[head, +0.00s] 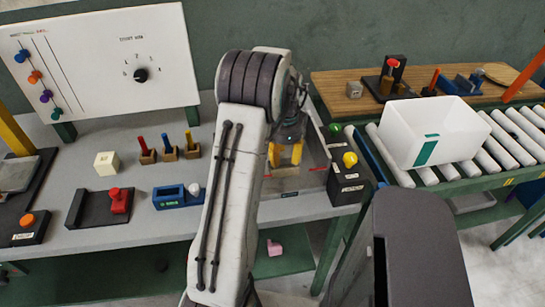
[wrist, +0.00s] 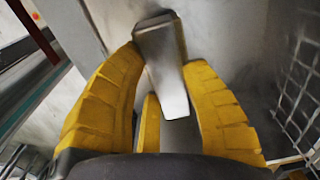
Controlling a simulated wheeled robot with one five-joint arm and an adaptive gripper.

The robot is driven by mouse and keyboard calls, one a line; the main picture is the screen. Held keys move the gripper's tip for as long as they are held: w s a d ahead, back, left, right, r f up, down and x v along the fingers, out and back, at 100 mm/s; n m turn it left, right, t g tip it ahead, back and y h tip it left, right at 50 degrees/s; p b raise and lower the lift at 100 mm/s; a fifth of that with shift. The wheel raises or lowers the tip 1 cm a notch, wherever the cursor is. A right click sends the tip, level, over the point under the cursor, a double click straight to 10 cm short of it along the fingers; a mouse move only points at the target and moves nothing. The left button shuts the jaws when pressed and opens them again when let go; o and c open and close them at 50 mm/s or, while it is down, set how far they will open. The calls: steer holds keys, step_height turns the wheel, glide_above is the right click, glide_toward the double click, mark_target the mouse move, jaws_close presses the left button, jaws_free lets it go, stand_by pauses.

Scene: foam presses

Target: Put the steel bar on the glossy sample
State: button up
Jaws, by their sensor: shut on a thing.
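My gripper (wrist: 165,68) has yellow ribbed fingers and is shut on the steel bar (wrist: 168,90), a smooth grey metal piece between the fingertips. In the head view my gripper (head: 285,154) points down over a grey tray-like area at the right end of the grey bench. The bar is hidden there by my arm and fingers. In the wrist view a plain pale surface lies beyond the bar; I cannot tell whether the bar touches it. I cannot make out which thing is the glossy sample.
A black box with green and yellow buttons (head: 347,178) stands right of my gripper. A white bin (head: 434,131) sits on rollers (head: 512,139) farther right. A blue block (head: 178,196) and a red-topped device (head: 102,204) lie left. A wire grid (wrist: 299,85) is close on the wrist view's right.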

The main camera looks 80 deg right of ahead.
steer(key=shift+f, duration=0.1)
stand_by(0.4)
steer(key=o, duration=0.8)
steer(key=shift+f, duration=0.1)
steer(key=shift+c, duration=0.2)
steer(key=o, duration=0.4)
